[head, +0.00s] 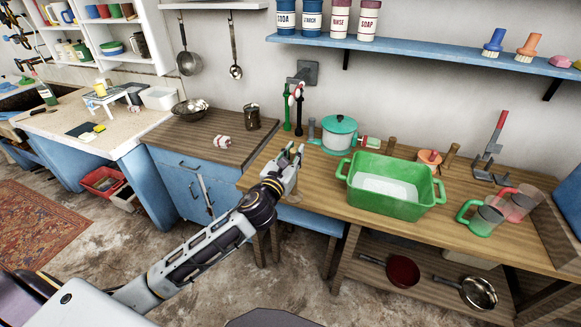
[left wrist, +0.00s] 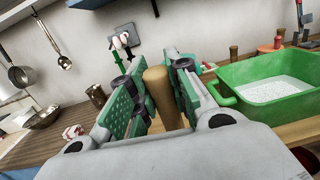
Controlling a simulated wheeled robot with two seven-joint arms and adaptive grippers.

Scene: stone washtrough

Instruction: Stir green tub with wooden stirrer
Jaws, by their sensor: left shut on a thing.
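The green tub (head: 385,204) stands on the wooden bench right of my left gripper, with whitish contents inside. It also shows at the right of the left wrist view (left wrist: 262,110). My left gripper (head: 292,160) is at the bench's left part, apart from the tub. In the left wrist view its green-padded fingers (left wrist: 157,95) are shut on an upright, round wooden shaft, the wooden stirrer (left wrist: 159,95). The stirrer's lower end is hidden by the gripper. My right gripper is not in view.
A teal-lidded pot (head: 339,133) stands left of the tub, behind my gripper. Clear mugs (head: 483,217) stand right of the tub. A blue shelf (head: 430,55) hangs above.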

